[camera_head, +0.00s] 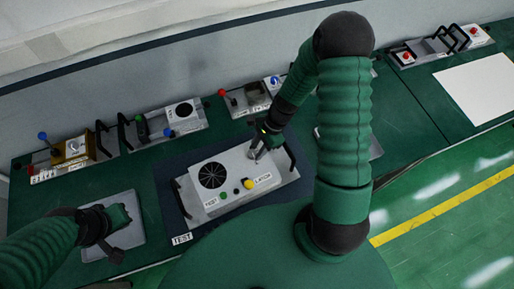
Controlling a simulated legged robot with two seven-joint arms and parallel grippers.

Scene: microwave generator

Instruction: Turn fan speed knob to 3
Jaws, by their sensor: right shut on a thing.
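A light grey generator box (236,173) stands on the bench, with a round black fan grille (212,175), a green button (224,196), a small black control (237,188) and a yellow button (249,184) on its top. My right gripper (256,154) reaches down to the back right of the box top and is shut on what seems to be the fan speed knob, which its fingers mostly hide. The knob's setting cannot be read. My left gripper (117,251) hangs at the lower left over a grey plate, away from the box; its jaws are unclear.
Black handles flank the box, with the right one close to my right gripper. Other units stand behind: one with a fan (182,111), one with a red-tipped lever (233,99), and a gold-trimmed one (72,152). A white sheet (480,88) lies at far right.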

